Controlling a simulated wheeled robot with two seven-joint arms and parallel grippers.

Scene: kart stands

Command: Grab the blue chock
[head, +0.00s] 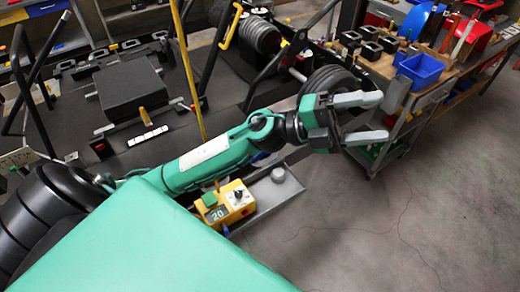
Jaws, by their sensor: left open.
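I cannot clearly make out a blue chock. A small blue patch (262,157) shows low behind my left arm, mostly hidden, and I cannot tell what it is. My left gripper (385,117) is open and empty, its two fingers pointing right over the floor in front of the cart. It appears in front of a black tyre (333,80). My right gripper is not in view.
A wooden-topped cart (385,66) at the upper right holds a blue bin (421,69) and several dark blocks. A yellow box reading 20 (226,206) sits by a grey tray (272,208) below my arm. A yellow pole (187,75) stands left. The floor at lower right is clear.

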